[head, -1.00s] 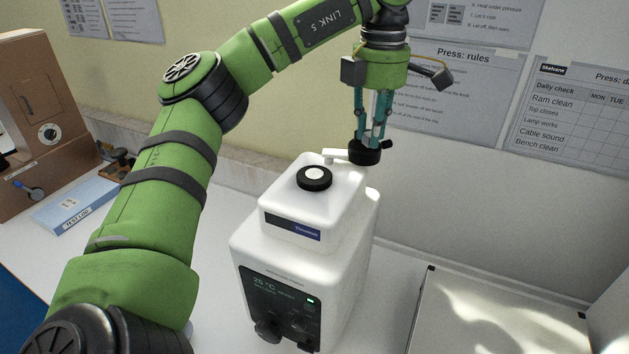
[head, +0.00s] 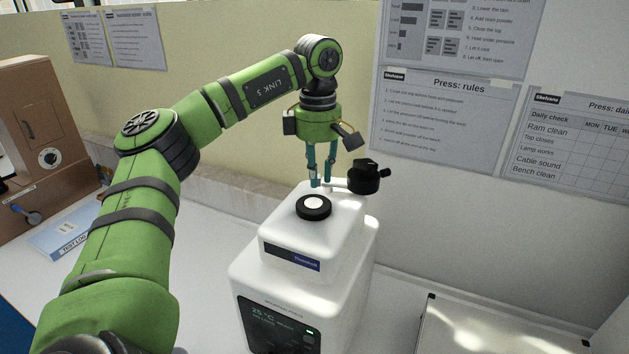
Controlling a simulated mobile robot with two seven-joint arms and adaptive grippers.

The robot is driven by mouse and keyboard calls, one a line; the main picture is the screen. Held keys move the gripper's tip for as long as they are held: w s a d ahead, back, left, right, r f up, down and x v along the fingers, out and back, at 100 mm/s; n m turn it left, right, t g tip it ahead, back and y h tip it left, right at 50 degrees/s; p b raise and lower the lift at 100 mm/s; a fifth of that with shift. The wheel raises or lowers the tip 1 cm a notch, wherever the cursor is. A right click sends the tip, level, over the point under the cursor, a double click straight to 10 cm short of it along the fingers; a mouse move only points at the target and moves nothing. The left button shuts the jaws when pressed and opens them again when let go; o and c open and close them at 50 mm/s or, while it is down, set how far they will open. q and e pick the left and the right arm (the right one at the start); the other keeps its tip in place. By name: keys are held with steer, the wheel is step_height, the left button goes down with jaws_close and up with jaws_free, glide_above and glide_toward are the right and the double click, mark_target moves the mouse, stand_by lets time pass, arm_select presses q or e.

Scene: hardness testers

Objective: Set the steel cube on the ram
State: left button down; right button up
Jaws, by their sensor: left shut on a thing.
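The white press (head: 300,275) stands on the bench. The ram (head: 314,203) is the pale disc inside a black ring on its top and looks bare. The black swing-top (head: 364,178) sits to the right of the ram on a white arm, swung aside. My left gripper (head: 321,184) points down, just behind the ram in the picture, with its fingers close together. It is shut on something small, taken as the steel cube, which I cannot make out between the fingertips. My right gripper is not in view.
A brown cabinet (head: 45,125) and a blue-and-white test log (head: 65,240) are at the left. A pale, dark-edged panel (head: 490,330) lies at the lower right. Posters hang on the wall behind. Bare bench lies left of the press.

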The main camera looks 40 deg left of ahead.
mark_target(315, 202)
arm_select(q)
steer(key=shift+a+f, duration=0.15)
steer(key=shift+a, duration=0.15)
steer(key=shift+s+f, duration=0.1)
steer(key=shift+f, duration=0.2)
step_height(315, 202, down, 3)
steer(key=shift+f+p, duration=0.1)
steer(key=shift+p, duration=1.05)
steer(key=shift+f, duration=0.25)
steer(key=shift+d+f, duration=0.1)
steer(key=shift+f, duration=0.1)
steer(key=c, duration=1.1)
jaws_free()
steer(key=shift+r, duration=0.2)
